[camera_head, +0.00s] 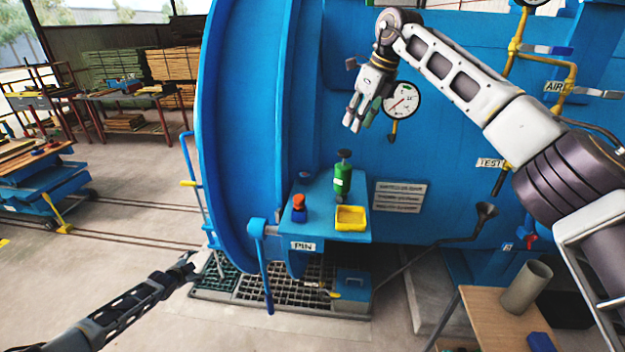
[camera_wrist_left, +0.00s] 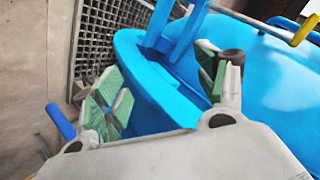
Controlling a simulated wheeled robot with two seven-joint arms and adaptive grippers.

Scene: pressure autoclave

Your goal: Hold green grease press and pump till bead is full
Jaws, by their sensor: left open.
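The green grease press (camera_head: 342,180) stands upright on the blue shelf (camera_head: 325,205) at the autoclave's side, with a dark knob on top. No gripper touches it. My left gripper (camera_head: 188,266) is low at the left, well away from the press. In the left wrist view, its green-padded fingers (camera_wrist_left: 162,90) are spread and empty, with blue metal behind them. My right gripper (camera_head: 361,112) hangs above the press, beside the dial gauge (camera_head: 401,100). Its fingers look parted and nothing shows between them. I cannot make out a bead.
On the shelf, a yellow tray (camera_head: 351,224) and a red-topped blue item (camera_head: 299,209) stand near the press. A blue lever (camera_head: 265,262) hangs by the PIN label. A wooden table (camera_head: 500,318) with a grey cylinder (camera_head: 525,287) is at lower right.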

